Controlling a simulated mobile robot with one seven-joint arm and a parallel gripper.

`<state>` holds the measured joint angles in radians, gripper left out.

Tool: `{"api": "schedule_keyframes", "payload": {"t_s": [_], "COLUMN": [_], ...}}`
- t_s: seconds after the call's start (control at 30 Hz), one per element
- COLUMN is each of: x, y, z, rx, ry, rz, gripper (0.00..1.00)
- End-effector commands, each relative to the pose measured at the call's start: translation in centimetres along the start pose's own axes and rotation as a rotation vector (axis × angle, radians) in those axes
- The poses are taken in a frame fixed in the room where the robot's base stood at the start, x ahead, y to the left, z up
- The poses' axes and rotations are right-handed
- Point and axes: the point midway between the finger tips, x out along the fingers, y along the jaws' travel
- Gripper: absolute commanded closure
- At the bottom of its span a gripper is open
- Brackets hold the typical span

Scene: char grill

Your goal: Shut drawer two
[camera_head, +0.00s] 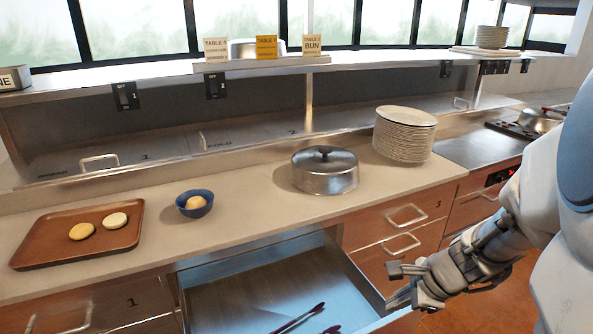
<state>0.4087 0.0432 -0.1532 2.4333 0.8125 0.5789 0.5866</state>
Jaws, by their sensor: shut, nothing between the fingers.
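An open drawer (235,292) stands pulled out under the counter, between the fronts marked 1 and 3; its own number is not visible, but its place fits drawer two. Tongs (298,319) lie inside it, and its front is out of frame at the bottom. My gripper (396,286) is at the right side of the open drawer, near its right wall. It is shut and empty. I cannot tell whether it touches the drawer.
Drawer 1 (110,303) and the drawers under the 3 mark (436,203) are shut, with projecting handles. On the counter stand a brown tray (45,250) with buns, a blue bowl (194,211), a metal lid (324,178) and stacked plates (403,148). Floor (510,300) shows at right.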

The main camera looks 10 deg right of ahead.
Motion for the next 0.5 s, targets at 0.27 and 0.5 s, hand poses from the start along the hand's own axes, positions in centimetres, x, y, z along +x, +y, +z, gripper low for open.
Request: {"api": "schedule_keyframes", "payload": {"t_s": [0.27,0.5], "x": [6.1,7.7], "y": [2.9,4.7], "z": [-10.2,-13.6], "rx": [0.732,0.985], "ry": [0.072,0.112], "rz": [-0.018,-0.034], "gripper": [1.00,1.00]}}
